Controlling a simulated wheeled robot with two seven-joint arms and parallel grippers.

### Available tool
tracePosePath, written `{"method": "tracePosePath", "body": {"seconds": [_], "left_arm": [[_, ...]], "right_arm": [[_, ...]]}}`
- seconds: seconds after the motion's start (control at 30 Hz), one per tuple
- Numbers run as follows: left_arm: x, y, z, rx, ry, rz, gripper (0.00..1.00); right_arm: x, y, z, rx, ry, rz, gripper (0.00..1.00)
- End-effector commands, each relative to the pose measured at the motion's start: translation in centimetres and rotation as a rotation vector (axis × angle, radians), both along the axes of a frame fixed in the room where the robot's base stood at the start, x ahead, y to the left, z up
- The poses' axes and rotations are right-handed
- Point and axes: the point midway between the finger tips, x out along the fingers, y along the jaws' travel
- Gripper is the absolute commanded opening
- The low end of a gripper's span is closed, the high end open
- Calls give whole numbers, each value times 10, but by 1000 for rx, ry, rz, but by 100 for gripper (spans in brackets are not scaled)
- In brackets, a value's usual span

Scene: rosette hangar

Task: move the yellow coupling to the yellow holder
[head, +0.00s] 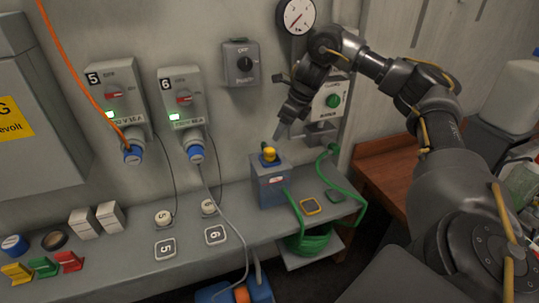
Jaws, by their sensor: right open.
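The yellow coupling (269,154) sits upright on top of a blue-grey box (271,185) on the bench. A yellow-rimmed square (311,206) lies flat on the bench to the right of the box; I cannot tell for certain whether it is the yellow holder. My right gripper (279,134) is open and points down just above and to the right of the coupling, apart from it as far as I can tell. Its fingers are small and dark in this view. My left gripper is not in view.
A green hose (360,200) loops at the bench's right end, beside a green-rimmed square (335,196). Wall boxes 5 (116,92) and 6 (183,96) carry blue plugs with cables. Coloured blocks (42,267) lie at the left. A gauge (297,16) hangs above.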

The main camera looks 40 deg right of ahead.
Motion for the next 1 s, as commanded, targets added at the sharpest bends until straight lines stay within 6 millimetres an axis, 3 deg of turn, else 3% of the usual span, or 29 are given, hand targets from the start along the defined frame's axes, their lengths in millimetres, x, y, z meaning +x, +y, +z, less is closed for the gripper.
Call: {"method": "tracePosePath", "body": {"seconds": [0.17,0.5,1.0], "left_arm": [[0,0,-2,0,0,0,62],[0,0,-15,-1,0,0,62],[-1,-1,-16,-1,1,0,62]], "right_arm": [[1,1,-4,0,0,0,62],[17,9,-47,0,0,0,62],[21,11,-56,1,-1,-1,62]]}}
